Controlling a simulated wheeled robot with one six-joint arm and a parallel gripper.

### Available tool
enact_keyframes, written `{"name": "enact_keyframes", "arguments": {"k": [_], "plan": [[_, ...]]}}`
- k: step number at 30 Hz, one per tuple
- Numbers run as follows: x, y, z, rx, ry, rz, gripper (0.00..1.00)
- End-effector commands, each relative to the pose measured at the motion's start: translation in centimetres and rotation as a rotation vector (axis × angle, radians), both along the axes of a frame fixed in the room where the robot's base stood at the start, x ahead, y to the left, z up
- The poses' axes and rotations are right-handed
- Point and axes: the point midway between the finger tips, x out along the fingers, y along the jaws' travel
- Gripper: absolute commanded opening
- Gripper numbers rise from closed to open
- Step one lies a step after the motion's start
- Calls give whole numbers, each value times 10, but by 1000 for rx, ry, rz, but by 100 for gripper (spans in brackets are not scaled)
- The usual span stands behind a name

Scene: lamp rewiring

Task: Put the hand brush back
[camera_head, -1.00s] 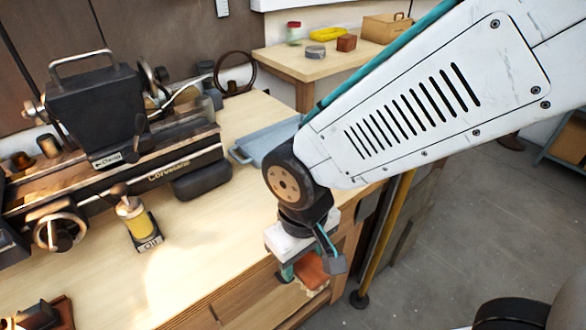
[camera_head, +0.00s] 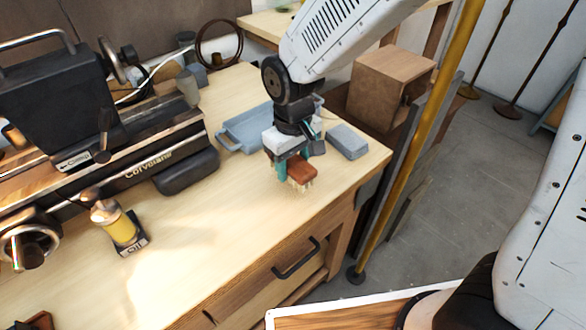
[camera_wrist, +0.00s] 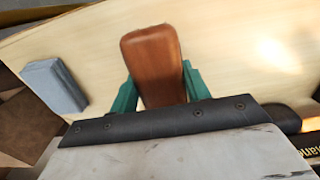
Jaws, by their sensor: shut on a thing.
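The hand brush (camera_head: 301,170) has a reddish-brown wooden back and pale bristles that point down. My gripper (camera_head: 289,172) is shut on it, over the right part of the wooden workbench. In the wrist view the brush's brown back (camera_wrist: 152,62) sits between my two green fingers (camera_wrist: 156,88). The bristle tips look close to the bench top; I cannot tell whether they touch it. A blue-grey tray (camera_head: 243,133) with a handle lies behind my gripper, partly hidden by it.
A grey-blue block (camera_head: 347,141) lies right of my gripper, also in the wrist view (camera_wrist: 54,86). A lathe (camera_head: 110,135) and a yellow oil can (camera_head: 119,225) stand at left. A yellow pole (camera_head: 418,140) rises beyond the bench's right edge. The bench front is clear.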

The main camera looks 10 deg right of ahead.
Motion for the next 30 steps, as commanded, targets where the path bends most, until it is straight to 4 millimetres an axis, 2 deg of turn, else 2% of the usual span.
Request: {"name": "enact_keyframes", "arguments": {"k": [3, 7, 14, 25, 26, 27, 28, 30], "plan": [[12, -2, -1, 0, 0, -3, 18], [14, -3, -7, -2, 2, -1, 18], [14, -3, -36, -2, 2, -2, 18], [14, -3, -40, -1, 1, -2, 18], [14, -3, -40, 0, 0, -2, 52], [14, -3, -40, 0, 0, -2, 64], [14, -3, -40, 0, 0, -2, 69], [14, -3, -40, 0, 0, -2, 69]]}}
